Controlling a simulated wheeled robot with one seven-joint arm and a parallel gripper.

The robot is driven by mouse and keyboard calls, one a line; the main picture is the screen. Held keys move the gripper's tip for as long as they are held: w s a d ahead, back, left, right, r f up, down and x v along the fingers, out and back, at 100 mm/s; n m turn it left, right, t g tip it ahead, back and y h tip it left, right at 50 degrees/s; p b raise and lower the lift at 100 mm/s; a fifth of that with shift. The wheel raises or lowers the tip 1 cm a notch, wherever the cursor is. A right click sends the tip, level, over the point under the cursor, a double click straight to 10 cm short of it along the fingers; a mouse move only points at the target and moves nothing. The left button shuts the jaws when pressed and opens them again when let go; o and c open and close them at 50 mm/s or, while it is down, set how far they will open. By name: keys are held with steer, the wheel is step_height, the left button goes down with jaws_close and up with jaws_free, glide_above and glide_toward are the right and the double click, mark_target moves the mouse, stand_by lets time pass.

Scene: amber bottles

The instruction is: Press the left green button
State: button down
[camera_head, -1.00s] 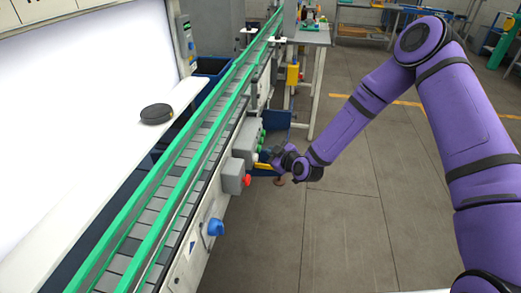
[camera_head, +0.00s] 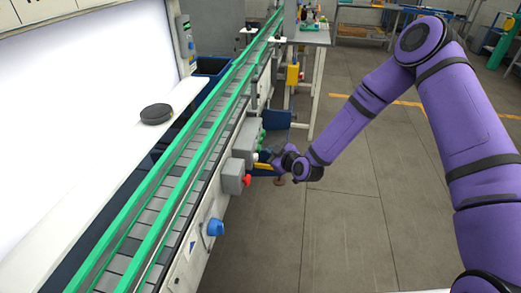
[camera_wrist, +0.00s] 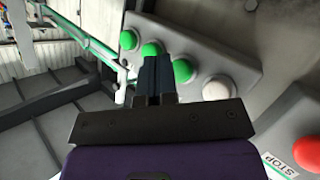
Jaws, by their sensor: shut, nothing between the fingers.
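A grey button box (camera_head: 246,136) sits on the side of the conveyor, with green buttons (camera_head: 261,138) and a white button (camera_head: 255,157) on its face. In the wrist view, three green buttons stand in a row: the leftmost one (camera_wrist: 128,40), the middle one (camera_wrist: 151,49) and the right one (camera_wrist: 183,71). The white button follows at the lower right (camera_wrist: 217,88). My gripper (camera_wrist: 157,62) is shut and empty. Its tips appear just below the middle green button and left of the right one. I cannot tell whether they touch anything. My gripper is small in the head view (camera_head: 269,155).
A red button (camera_head: 246,180) on its own grey box and a blue knob (camera_head: 215,227) lie nearer along the conveyor (camera_head: 168,205). A blue bin (camera_head: 277,124) is behind the gripper. The floor (camera_head: 330,220) to the right is clear.

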steer(key=shift+a, duration=0.15)
stand_by(0.3)
steer(key=shift+w+a, duration=0.1)
steer(key=shift+a, duration=0.15)
